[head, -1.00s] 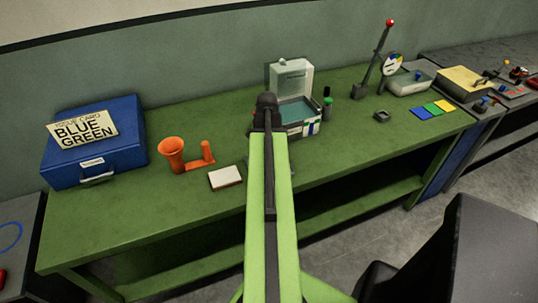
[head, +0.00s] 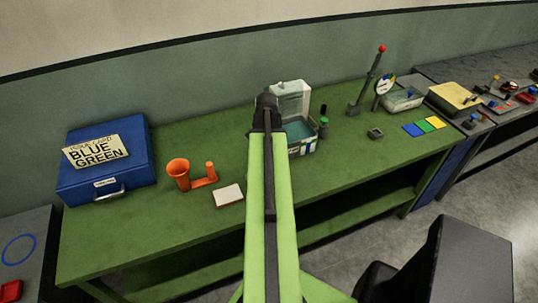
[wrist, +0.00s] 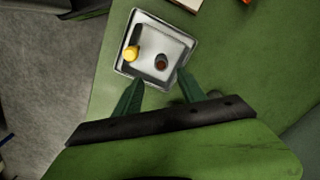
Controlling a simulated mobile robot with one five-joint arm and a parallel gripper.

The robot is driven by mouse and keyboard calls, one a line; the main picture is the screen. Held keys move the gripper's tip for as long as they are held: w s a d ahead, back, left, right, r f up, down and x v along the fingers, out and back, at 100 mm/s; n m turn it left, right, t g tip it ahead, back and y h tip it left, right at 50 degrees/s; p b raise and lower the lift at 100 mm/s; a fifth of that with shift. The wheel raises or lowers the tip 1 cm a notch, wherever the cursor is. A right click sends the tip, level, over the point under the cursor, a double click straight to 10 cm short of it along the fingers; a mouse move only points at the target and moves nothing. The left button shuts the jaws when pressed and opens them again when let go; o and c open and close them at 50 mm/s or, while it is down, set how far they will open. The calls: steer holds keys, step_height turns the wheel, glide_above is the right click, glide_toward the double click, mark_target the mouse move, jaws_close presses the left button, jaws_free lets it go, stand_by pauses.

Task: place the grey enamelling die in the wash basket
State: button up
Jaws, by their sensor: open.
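A small dark grey square block with a hollow top (head: 375,133) sits on the green bench, right of centre; it may be the grey enamelling die, but I cannot be sure. An open clear-lidded box with a teal inside (head: 302,149) stands behind my arm, partly hidden; I cannot tell whether it is the wash basket. My gripper (wrist: 162,82) is open and empty in the wrist view. Its fingertips are at the near edge of a pale square tray (wrist: 174,27) holding a yellow piece (wrist: 131,53) and a dark brown round piece (wrist: 161,62). My arm hides this tray in the head view.
A blue case (head: 105,175) with a "BLUE GREEN" card stands at left. An orange funnel-like piece (head: 179,174) and a pale block (head: 228,195) lie left of my arm. A red-knobbed lever (head: 370,80) and coloured cards (head: 424,127) are at right.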

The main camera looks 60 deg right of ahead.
steer(key=shift+r, duration=0.65)
steer(key=w+a+n, duration=0.5)
steer(key=w+a, duration=0.4)
steer(key=a, duration=0.3)
steer(key=w+a+n, duration=0.4)
steer(key=w+a, duration=0.5)
steer(key=a, duration=0.3)
steer(key=w+a+n, duration=0.2)
steer(key=a+n, duration=0.2)
steer(key=a, duration=0.8)
steer(key=w+a+n, duration=0.1)
steer(key=a+n, duration=0.3)
steer(key=a, duration=0.9)
steer(key=shift+w+f+n, duration=0.3)
steer(key=shift+w, duration=0.1)
steer(key=shift+d+r, duration=0.1)
steer(key=shift+r, duration=0.05)
steer(key=shift+c, duration=0.5)
